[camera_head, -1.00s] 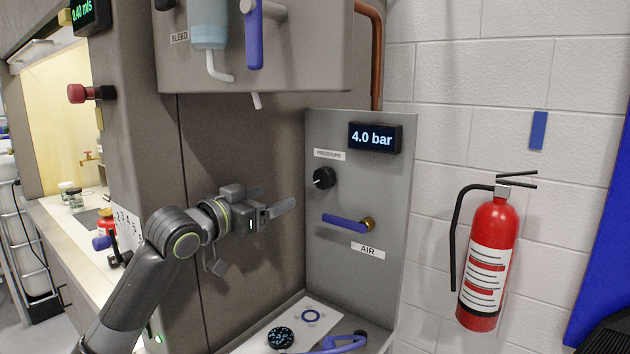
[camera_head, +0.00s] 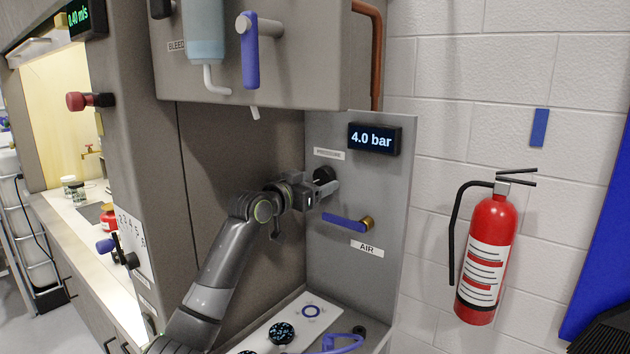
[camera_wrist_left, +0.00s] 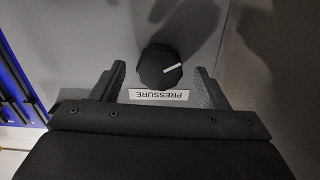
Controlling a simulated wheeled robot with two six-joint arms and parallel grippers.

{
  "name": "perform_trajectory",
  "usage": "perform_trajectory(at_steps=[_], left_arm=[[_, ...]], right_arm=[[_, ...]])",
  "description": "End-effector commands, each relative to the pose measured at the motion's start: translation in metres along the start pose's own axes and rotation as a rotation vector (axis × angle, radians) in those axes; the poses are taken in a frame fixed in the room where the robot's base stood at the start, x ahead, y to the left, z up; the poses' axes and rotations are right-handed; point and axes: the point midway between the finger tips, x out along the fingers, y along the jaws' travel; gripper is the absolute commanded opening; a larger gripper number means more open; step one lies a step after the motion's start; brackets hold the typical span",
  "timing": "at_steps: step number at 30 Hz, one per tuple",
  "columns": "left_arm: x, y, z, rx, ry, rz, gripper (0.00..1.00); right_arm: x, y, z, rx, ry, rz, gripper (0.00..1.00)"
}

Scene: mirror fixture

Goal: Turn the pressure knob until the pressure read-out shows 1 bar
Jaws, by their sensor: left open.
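The black pressure knob (camera_head: 323,175) is on the grey panel, partly hidden behind my left gripper (camera_head: 326,188) in the head view. In the left wrist view the knob (camera_wrist_left: 160,66) has a white pointer line and sits between the two open fingers of my left gripper (camera_wrist_left: 160,88), with a gap on each side. The PRESSURE label (camera_wrist_left: 158,96) shows upside down there. The pressure read-out (camera_head: 375,139) shows 4.0 bar. My right gripper is not in view.
A blue-handled AIR valve (camera_head: 347,222) sits just below the knob on the same panel. A blue lever (camera_head: 250,50) hangs from the box above. A shelf (camera_head: 262,335) with a round dial lies below. A red fire extinguisher (camera_head: 487,255) hangs at the right.

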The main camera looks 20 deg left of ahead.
Motion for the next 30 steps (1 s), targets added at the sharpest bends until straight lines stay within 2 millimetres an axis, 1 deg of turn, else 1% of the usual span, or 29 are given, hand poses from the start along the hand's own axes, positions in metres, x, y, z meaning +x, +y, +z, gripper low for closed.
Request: perform_trajectory(at_steps=[10,20,21,26,30], left_arm=[[0.0027,0.0001,0.0005,0.001,-0.001,0.000,0.68],[0.0026,0.0000,0.0005,0.000,-0.001,0.000,0.25],[0.0025,0.0000,0.0005,0.000,-0.001,0.000,0.24],[0.0025,0.0000,0.0000,-0.010,-0.001,0.000,0.24],[0.0025,0.0001,-0.0012,-0.047,-0.002,0.000,0.24]], right_arm=[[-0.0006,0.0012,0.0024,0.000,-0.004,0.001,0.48],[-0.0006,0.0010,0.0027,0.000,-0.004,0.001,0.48],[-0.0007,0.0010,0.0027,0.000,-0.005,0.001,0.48],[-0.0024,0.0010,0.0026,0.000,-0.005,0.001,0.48],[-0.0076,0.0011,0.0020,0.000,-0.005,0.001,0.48]])
